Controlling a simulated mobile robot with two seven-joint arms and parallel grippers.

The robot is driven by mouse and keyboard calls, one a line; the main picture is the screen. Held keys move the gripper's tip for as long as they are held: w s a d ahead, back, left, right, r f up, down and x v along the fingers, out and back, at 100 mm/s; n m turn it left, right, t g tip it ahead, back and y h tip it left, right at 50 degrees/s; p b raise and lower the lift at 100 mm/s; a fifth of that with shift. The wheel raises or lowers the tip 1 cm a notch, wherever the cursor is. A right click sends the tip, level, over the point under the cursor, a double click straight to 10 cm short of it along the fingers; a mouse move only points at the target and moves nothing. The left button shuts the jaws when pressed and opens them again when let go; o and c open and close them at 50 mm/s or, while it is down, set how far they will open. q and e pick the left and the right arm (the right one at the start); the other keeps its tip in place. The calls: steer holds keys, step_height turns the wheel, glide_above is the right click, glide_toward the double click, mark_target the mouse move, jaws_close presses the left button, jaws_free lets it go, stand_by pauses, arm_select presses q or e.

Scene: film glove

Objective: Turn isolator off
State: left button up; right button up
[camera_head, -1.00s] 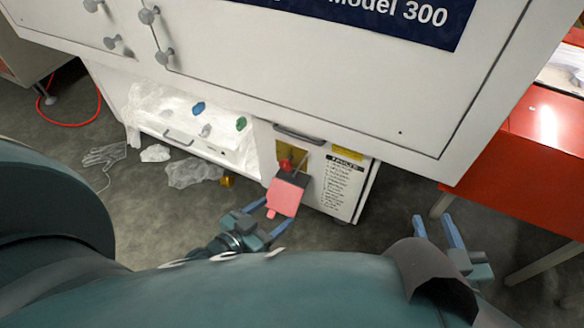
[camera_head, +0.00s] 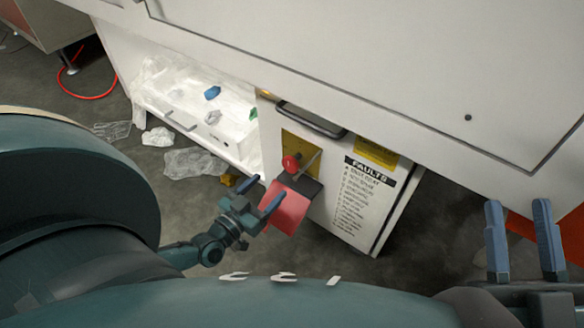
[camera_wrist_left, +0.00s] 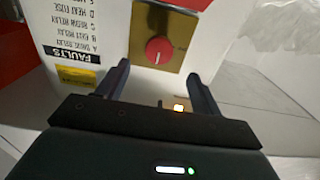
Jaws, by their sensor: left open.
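The isolator is a round red knob (camera_head: 291,162) on a yellow plate (camera_head: 301,146), low on the white cabinet front. The left wrist view shows the knob (camera_wrist_left: 159,50) face on, with a short pale mark on it, on its brass-coloured plate (camera_wrist_left: 140,25). My left gripper (camera_head: 262,194) is open and empty, below and left of the knob in the head view. In the left wrist view, its fingers (camera_wrist_left: 158,72) are spread either side of the knob's line, apart from it. My right gripper (camera_head: 519,203) is open and empty at the far right.
A pinkish-red flap (camera_head: 285,212) with a dark upper part hangs below the knob. A dark handle (camera_head: 311,119) is above the plate, and a FAULTS label (camera_head: 370,172) is to the right. Clear plastic (camera_head: 193,163) and a yellow piece (camera_head: 228,180) lie on the floor.

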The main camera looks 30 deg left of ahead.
mark_target(288, 168)
arm_select(q)
steer(key=w+b, duration=0.1)
steer(key=w, duration=0.2)
steer(key=w+b, duration=0.1)
steer(key=w, duration=0.2)
steer(key=w+b, duration=0.1)
steer(key=w, duration=0.2)
steer(key=shift+w+d+f, duration=0.15)
steer(key=shift+w+d, duration=0.05)
steer(key=shift+d, duration=0.2)
steer(key=shift+w, duration=0.45)
arm_select(e)
steer(key=shift+s+d+r+n+y, duration=0.15)
steer(key=shift+s+r+n+y, duration=0.05)
steer(key=shift+r+n+y, duration=1.1)
steer(key=shift+s+d+r+n+y, duration=0.15)
steer(key=shift+r+n+y, duration=0.85)
steer(key=shift+n+y, duration=0.55)
arm_select(q)
steer(key=c, duration=1)
